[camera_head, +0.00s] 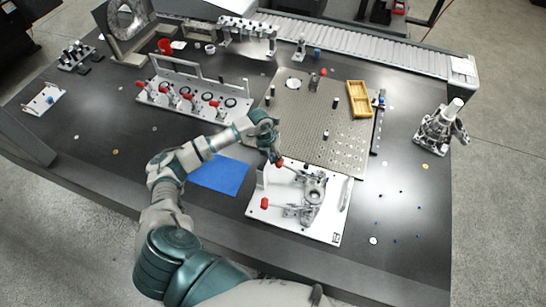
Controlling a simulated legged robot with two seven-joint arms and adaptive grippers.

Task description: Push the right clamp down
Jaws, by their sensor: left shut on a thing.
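A white fixture plate (325,230) lies near the front middle of the table. It carries a grey metal part (315,187) and toggle clamps with red-tipped handles. One clamp's red handle (265,203) points left at the plate's near left. The other clamp's red handle (281,162) is at the plate's far left edge. My left gripper (276,158) reaches in from the left and is shut at this far handle, with its fingers covering part of it. Its exact grip on the handle is small and partly hidden. My right gripper is not in view.
A blue mat (222,175) lies left of the plate. A perforated board (315,125) with a yellow tray (358,99) is behind it. A rack with red-handled clamps (195,92) stands back left. A metal device (440,125) stands right. The front right table is mostly clear.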

